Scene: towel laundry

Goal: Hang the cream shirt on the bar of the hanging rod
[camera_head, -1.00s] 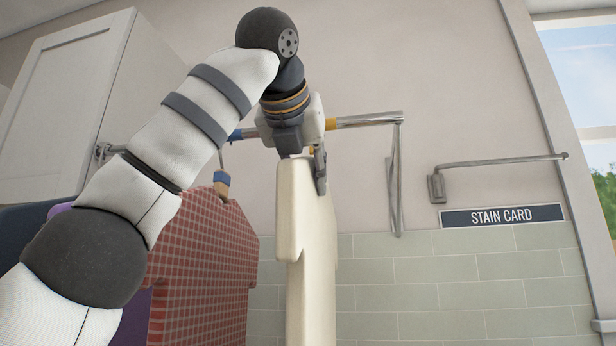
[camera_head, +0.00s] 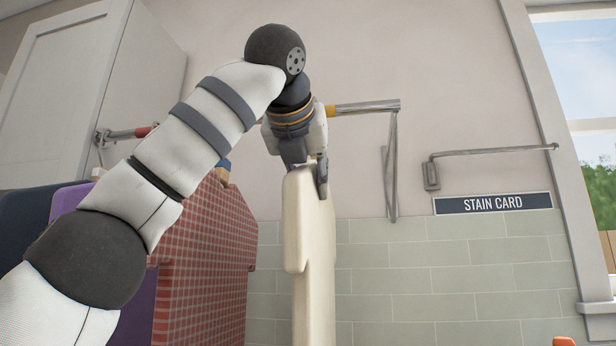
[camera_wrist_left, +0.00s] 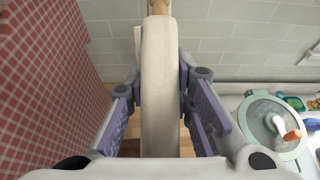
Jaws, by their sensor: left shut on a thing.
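The cream shirt (camera_head: 312,260) hangs upright below my left gripper (camera_head: 308,172) in the head view, seen nearly edge-on. My left gripper is shut on the shirt near its top. In the left wrist view the shirt (camera_wrist_left: 160,90) runs between the two fingers of the left gripper (camera_wrist_left: 160,88), with a tan piece at its far end. The hanging rod's bar (camera_head: 365,107) shows behind and right of the gripper, with a yellow band; its middle is hidden behind my arm. I cannot tell whether the shirt touches the bar. My right gripper is not in view.
A red checked shirt (camera_head: 205,260) hangs left of the cream shirt, with purple and dark cloths further left. A green-rimmed round basin (camera_wrist_left: 272,125) is at right in the wrist view.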

